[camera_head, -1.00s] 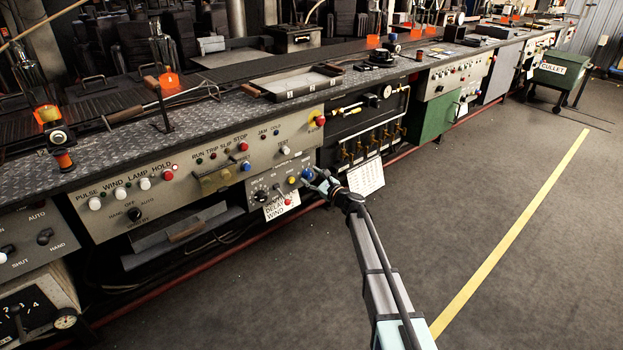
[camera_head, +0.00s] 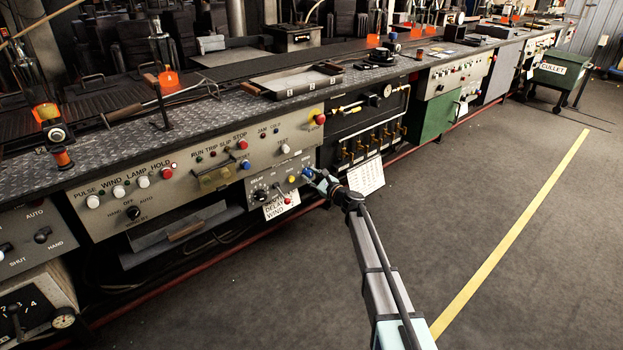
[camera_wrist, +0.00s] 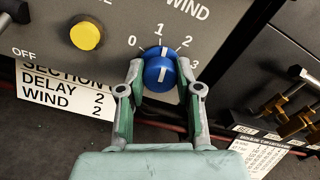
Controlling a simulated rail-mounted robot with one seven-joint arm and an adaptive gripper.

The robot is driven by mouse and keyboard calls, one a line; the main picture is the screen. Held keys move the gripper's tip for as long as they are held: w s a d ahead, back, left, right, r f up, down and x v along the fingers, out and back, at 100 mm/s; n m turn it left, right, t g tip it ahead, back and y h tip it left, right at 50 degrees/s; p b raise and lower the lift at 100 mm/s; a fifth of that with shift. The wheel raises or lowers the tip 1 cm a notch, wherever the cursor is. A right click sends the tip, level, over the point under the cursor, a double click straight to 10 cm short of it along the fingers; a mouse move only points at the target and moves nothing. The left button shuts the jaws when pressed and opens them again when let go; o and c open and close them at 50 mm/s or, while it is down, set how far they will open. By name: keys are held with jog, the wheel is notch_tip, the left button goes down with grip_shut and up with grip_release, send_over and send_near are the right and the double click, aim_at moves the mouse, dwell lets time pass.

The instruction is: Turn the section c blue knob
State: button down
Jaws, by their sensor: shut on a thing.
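The blue knob (camera_wrist: 159,72) is on a grey panel (camera_head: 268,182) in the wrist view. A WIND label is above it, and the numbers 0, 1, 2 and 3 are around it. Its white pointer line points up, near 1. My gripper (camera_wrist: 160,85) is shut on the knob, with one finger on its left and one on its right. In the head view my gripper (camera_head: 316,180) reaches the right end of the panel and hides most of the knob. A paper sign (camera_wrist: 66,89) below reads SECTION, DELAY 2, WIND 2; the section letter is partly hidden.
A yellow button (camera_wrist: 86,36) is left of the knob. A dark panel with brass valves (camera_wrist: 290,108) and a hanging printed sheet (camera_wrist: 255,150) are close on the right. Open floor (camera_head: 440,190) lies right of the bench.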

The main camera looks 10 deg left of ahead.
jog(key=n+b, duration=0.1)
jog(key=b, duration=0.1)
jog(key=n+b, duration=0.2)
jog(key=b, duration=0.1)
jog(key=shift+f+n, duration=0.3)
jog(key=shift+f, duration=0.05)
jog(key=n+b, duration=0.3)
jog(key=b, duration=0.2)
jog(key=shift+n, duration=0.4)
jog(key=n+b, duration=0.3)
jog(key=b, duration=0.1)
jog(key=shift+r, duration=0.15)
jog(key=shift+r+n+b, duration=0.15)
jog(key=shift+n+b, duration=0.35)
jog(key=shift+b, duration=0.2)
jog(key=c, duration=0.8)
grip_release()
jog(key=shift+s, duration=0.1)
